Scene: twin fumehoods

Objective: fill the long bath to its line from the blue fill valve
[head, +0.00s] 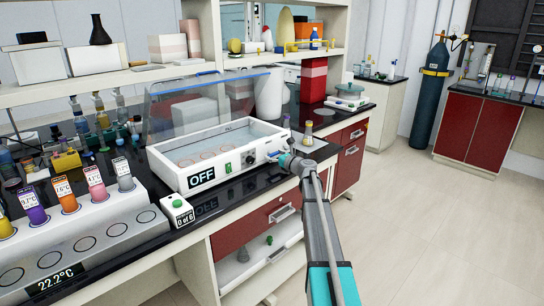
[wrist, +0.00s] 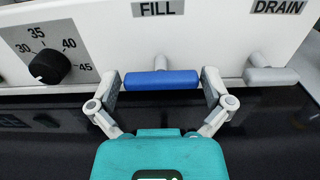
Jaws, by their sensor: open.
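The long bath (head: 178,171) is a white box with a raised clear lid on the black bench, and its display reads OFF. Pale liquid and several ring outlines show inside; I cannot make out a fill line. In the wrist view, the blue fill valve (wrist: 160,81) is a horizontal handle under the FILL label. My gripper (wrist: 158,88) is open, with one finger at each end of the blue handle; I cannot tell whether they touch it. In the head view, my gripper (head: 289,160) is at the bath's right front corner, and the valve is hard to make out there.
The grey drain valve (wrist: 270,76) is just right of the fill valve. A temperature dial (wrist: 48,66) is to the left. A rack of labelled tubes (head: 85,225) and a counter box reading "0 of 6" (head: 178,210) stand left of the bath. Floor at right is clear.

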